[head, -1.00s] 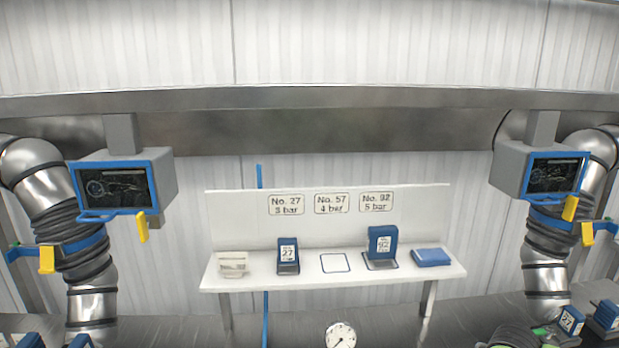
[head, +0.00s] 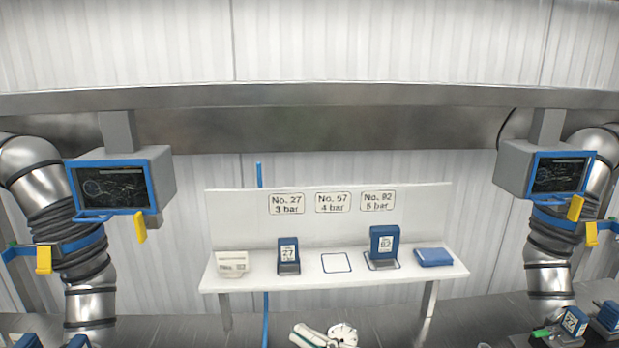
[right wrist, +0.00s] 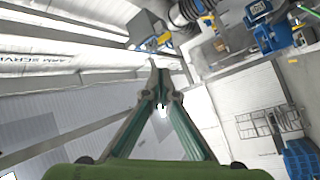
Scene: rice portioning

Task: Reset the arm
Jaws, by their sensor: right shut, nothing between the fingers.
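The tips are in free air, apart from any object. Most of my right arm is out of the head view. My left gripper is not in view.
A white shelf (head: 335,283) carries blue No. 27 (head: 288,255) and No. 92 (head: 384,245) units, a blue box (head: 433,257) and a white block (head: 232,263). The middle outlined spot is empty. Screens hang left (head: 115,185) and right (head: 560,173). More blue units (head: 573,321) stand lower right.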

